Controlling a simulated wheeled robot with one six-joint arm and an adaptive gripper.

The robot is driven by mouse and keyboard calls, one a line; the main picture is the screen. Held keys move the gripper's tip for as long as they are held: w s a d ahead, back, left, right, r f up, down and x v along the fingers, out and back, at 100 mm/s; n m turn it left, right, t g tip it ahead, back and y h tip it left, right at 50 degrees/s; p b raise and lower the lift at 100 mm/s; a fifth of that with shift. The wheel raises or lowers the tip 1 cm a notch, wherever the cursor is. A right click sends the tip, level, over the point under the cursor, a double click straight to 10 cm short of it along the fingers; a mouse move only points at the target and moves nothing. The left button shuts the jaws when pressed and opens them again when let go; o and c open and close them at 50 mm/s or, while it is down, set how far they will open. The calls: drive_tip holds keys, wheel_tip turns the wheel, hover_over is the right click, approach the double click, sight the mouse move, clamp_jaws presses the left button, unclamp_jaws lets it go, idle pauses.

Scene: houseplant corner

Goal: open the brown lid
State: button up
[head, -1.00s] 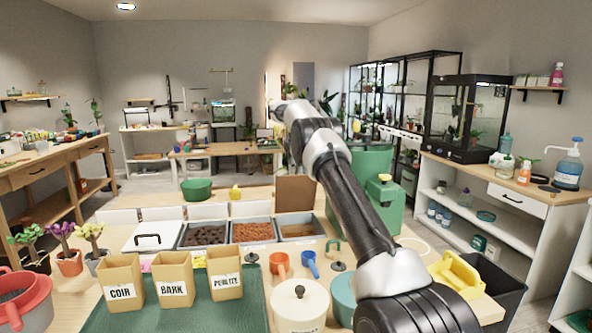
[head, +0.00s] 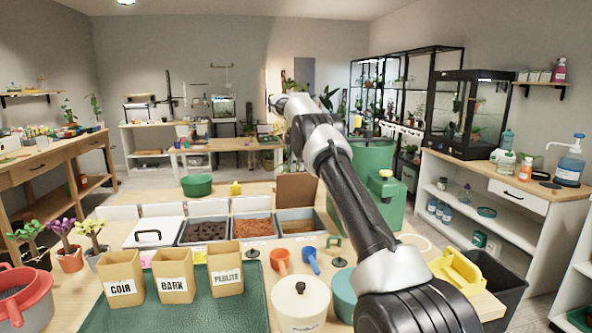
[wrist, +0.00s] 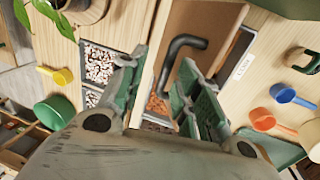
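The brown lid (head: 296,189) stands raised behind the right-hand bin (head: 318,222) in the head view, so that bin's contents show. In the wrist view the lid (wrist: 205,30) is a flat brown panel with a dark bent handle (wrist: 186,44). My gripper (wrist: 162,75) has its two green fingers spread apart. The handle lies between and just beyond the fingertips, nearer the right finger. I see no clear contact with it. In the head view my arm reaches above and past the bins, and the fingers cannot be made out.
A white lid with a black handle (head: 148,236) covers the left bin. Boxes marked coir (head: 122,285), bark (head: 174,280) and perlite (head: 225,272) stand in front. Orange (head: 280,260) and blue (head: 311,260) scoops and a cream pot (head: 300,303) are close by.

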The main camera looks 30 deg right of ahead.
drive_tip(key=shift+s+a+r, duration=0.1)
drive_tip(key=shift+s+r, duration=0.15)
drive_tip(key=shift+r, duration=0.9)
drive_tip(key=shift+s+a+r, duration=0.1)
drive_tip(key=shift+s+r, duration=0.1)
drive_tip(key=shift+r, duration=0.95)
